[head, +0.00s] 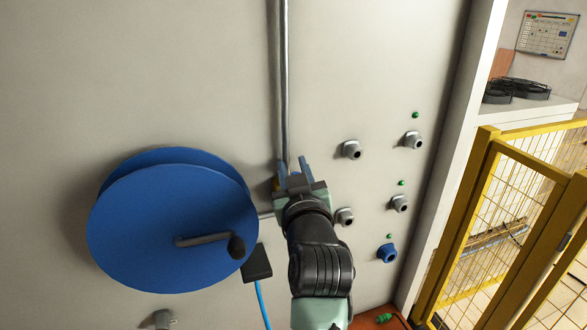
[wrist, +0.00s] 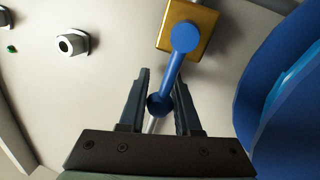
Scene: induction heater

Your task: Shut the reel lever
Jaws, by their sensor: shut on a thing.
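The reel lever (wrist: 172,72) is a blue bar with round ends. In the wrist view one end sits on a brass block (wrist: 206,22), and the bar slants down to the other end between my fingers. My gripper (wrist: 162,85) is shut on the lever near its free end. In the head view my gripper (head: 293,168) is at the wall, at the foot of the vertical pipe, and mostly hides the lever. The blue hose reel (head: 150,230) is on the wall to its left; its edge (wrist: 265,85) shows at the right in the wrist view.
Several grey sockets (head: 350,150) and a blue one (head: 387,253) stick out of the wall to the right of my gripper. The metal pipe (head: 284,80) runs up the wall. The reel's crank (head: 205,240) juts out. A yellow mesh fence (head: 480,220) stands far right.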

